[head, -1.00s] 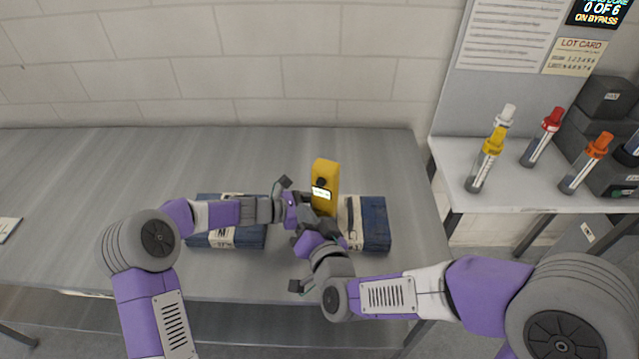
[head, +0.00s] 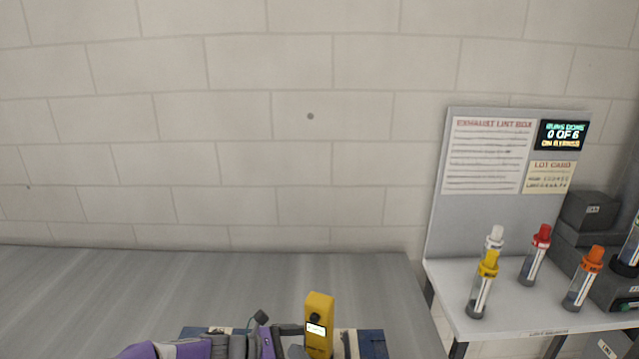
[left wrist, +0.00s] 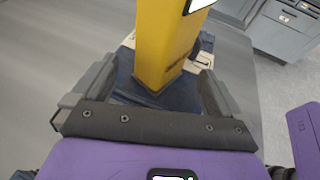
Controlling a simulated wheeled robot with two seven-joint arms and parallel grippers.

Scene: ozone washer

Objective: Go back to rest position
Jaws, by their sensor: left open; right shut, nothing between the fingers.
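Blue packs with pale bands lie by the device, one at its right (head: 372,344). The grey table (head: 120,290) is clear at the left. A side bench (head: 520,318) at the right holds several capped tubes and dark boxes (head: 588,210). A notice board (head: 465,215) stands behind.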

